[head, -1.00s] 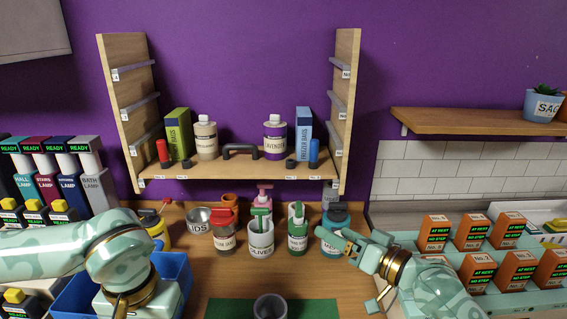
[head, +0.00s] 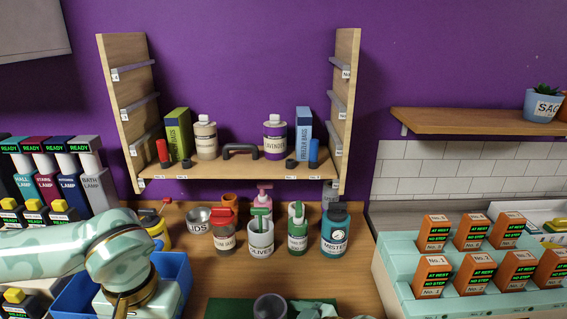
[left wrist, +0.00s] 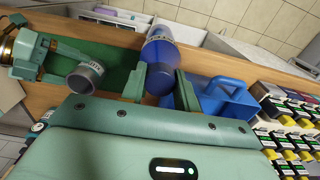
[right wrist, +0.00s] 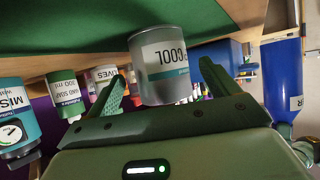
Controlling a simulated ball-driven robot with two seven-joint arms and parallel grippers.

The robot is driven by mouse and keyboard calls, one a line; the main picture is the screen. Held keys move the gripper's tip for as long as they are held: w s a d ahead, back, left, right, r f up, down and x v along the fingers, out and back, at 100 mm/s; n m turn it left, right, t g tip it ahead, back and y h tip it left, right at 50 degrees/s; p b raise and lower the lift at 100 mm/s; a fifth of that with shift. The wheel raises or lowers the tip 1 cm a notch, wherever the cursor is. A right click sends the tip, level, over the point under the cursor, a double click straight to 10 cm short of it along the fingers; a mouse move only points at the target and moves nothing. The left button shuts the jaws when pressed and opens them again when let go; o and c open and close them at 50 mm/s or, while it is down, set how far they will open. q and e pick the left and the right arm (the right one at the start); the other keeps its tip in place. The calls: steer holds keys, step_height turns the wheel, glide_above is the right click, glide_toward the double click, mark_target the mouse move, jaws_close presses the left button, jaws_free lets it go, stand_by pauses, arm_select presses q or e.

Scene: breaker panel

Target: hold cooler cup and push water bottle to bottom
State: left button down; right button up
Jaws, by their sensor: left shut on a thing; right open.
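The cooler cup (head: 270,307) is a grey cup on the green mat at the bottom edge of the head view. In the right wrist view the cup (right wrist: 165,68) shows a white label reading "COOL" and stands between the spread fingers of my open right gripper (right wrist: 163,88). I cannot tell if they touch it. The left wrist view shows the cup (left wrist: 84,77) with my right gripper (left wrist: 55,66) beside it. My left gripper (left wrist: 161,88) is shut on the blue water bottle (left wrist: 160,55). The bottle (right wrist: 283,78) stands apart from the cup in the right wrist view.
A blue bin (head: 178,268) stands at left under my left arm. Several labelled containers, including a teal mister (head: 334,232), line the back of the counter. Orange boxes (head: 433,270) stand at right. The green mat (head: 215,309) has bare room around the cup.

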steer(key=shift+x, duration=2.1)
steer(key=c, duration=1)
steer(key=shift+c, duration=0.2)
arm_select(q)
steer(key=shift+r, duration=0.1)
